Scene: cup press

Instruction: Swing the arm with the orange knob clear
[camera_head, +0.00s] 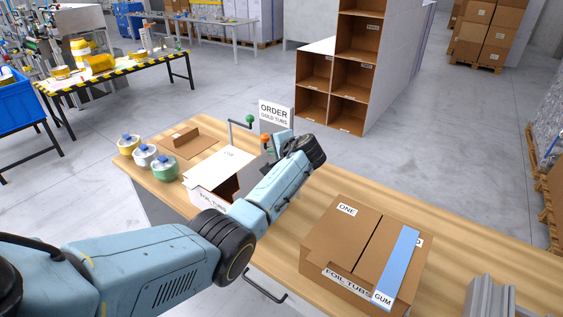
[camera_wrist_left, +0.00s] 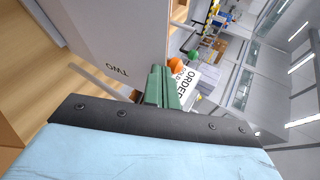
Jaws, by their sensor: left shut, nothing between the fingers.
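The orange knob (camera_head: 265,139) shows just below the ORDER sign (camera_head: 275,113) in the head view, behind the open carton. The arm that carries it is mostly hidden. In the left wrist view the orange knob (camera_wrist_left: 175,65) appears just beyond my fingertips; I cannot tell whether they touch it. My left gripper (camera_wrist_left: 162,84) is shut, with its green fingers together and nothing between them. In the head view my left wrist (camera_head: 313,150) is to the right of the knob, and its fingers are hard to make out. My right gripper is not in view.
A green knob (camera_head: 250,118) on a bent grey rod stands behind the orange one. The open carton (camera_head: 207,192) is close by; its flap marked TWO (camera_wrist_left: 115,35) fills much of the wrist view. Several tubs (camera_head: 165,168) stand left. A closed box (camera_head: 365,250) sits right.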

